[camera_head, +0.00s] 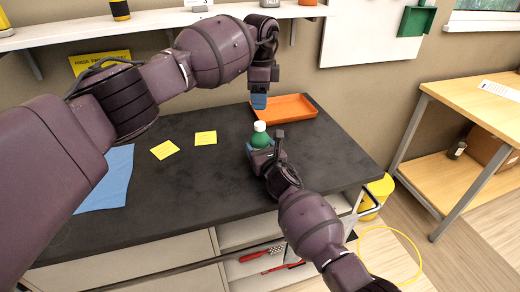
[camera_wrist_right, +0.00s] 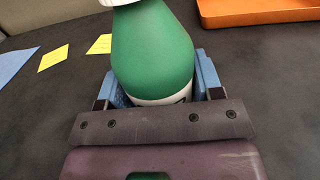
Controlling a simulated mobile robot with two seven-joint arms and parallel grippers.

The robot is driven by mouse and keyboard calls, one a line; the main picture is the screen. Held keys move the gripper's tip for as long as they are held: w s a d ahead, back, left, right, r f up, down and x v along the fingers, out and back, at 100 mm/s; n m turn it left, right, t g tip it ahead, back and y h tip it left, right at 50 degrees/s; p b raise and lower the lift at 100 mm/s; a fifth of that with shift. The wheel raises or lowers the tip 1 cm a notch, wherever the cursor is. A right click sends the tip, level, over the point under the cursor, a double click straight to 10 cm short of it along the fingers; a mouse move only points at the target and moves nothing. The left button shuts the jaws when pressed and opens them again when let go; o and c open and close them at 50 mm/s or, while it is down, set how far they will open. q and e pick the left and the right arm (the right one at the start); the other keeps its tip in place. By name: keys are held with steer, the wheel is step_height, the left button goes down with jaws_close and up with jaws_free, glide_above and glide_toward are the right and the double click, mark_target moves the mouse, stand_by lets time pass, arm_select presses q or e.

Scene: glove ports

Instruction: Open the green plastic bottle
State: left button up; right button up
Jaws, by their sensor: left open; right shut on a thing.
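The green plastic bottle (camera_head: 260,139) stands on the dark worktop with a white cap (camera_head: 260,126) on top. My right gripper (camera_head: 262,151) is shut around its lower body. In the right wrist view the green bottle (camera_wrist_right: 153,55) sits between the blue fingers, with a white label band low on it and the white cap cut by the top edge. My left gripper (camera_head: 259,101) hangs above the worktop, pointing down, up and behind the bottle and apart from it. It is open, and nothing shows in it.
An orange tray (camera_head: 290,108) lies behind the bottle at right. Two yellow notes (camera_head: 165,150) (camera_head: 206,138) and a blue cloth (camera_head: 108,181) lie to the left. A shelf (camera_head: 110,27) runs along the wall above. The worktop (camera_head: 190,190) is clear in front.

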mark_target(260, 124)
steer(key=c, duration=0.5)
arm_select(q)
steer(key=shift+r, duration=0.15)
arm_select(e)
jaws_close()
arm_select(q)
steer(key=m, duration=0.3)
steer(key=shift+a+m, duration=0.15)
steer(key=shift+m, duration=0.25)
steer(key=m, duration=3.1)
steer(key=shift+m, duration=0.4)
steer(key=m, duration=0.6)
steer(key=shift+m, duration=0.4)
steer(key=m, duration=0.5)
steer(key=shift+m, duration=0.3)
steer(key=m, duration=0.5)
steer(key=shift+m, duration=0.4)
steer(key=shift+f, duration=4.15)
